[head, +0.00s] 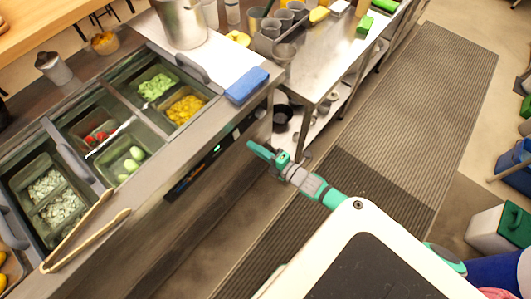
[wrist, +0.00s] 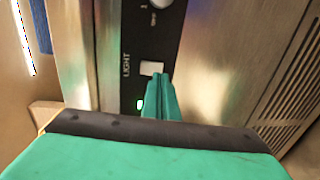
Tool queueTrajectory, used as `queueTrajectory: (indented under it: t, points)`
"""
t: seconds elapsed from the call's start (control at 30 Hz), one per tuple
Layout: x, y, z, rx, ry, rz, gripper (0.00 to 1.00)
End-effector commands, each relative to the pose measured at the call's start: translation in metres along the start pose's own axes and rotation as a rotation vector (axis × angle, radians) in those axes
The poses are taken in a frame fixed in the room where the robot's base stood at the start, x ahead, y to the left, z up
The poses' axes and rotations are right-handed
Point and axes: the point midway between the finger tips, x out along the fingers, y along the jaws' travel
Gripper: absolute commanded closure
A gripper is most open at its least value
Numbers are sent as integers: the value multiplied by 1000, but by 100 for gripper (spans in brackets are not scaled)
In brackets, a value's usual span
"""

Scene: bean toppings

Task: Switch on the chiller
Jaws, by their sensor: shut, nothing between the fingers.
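The chiller (head: 150,215) is a steel counter with sunken topping pans. Its black control panel (head: 192,172) is on the front face. In the wrist view the panel (wrist: 122,45) carries a white knob (wrist: 160,4), a white rocker switch (wrist: 151,68) beside the word LIGHT, and a lit green lamp (wrist: 140,104). My gripper (head: 265,152) is shut and empty, in front of the chiller's front face. In the wrist view its teal fingertips (wrist: 158,80) overlap the panel just below the white switch. I cannot tell whether they touch it. Other parts of the panel are hidden.
Wooden tongs (head: 85,240) lie across the pans' front edge. A blue sponge (head: 247,85) lies on the counter's right end. A steel table (head: 330,60) with containers stands beyond my gripper. A ribbed floor mat (head: 420,120) lies to the right. A vent grille (wrist: 292,85) is right of the panel.

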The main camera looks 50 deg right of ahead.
Motion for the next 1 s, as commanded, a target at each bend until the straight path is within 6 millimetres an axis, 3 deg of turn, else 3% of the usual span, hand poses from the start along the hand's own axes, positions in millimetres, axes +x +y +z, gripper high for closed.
queueTrajectory:
  t: [0.1, 0.3, 1.0]
  points:
    - [22, 0, -3, 1, 6, 0, 100]
    - [42, 0, 0, 1, 0, 0, 100]
    - [51, -1, 2, 1, -6, 33, 100]
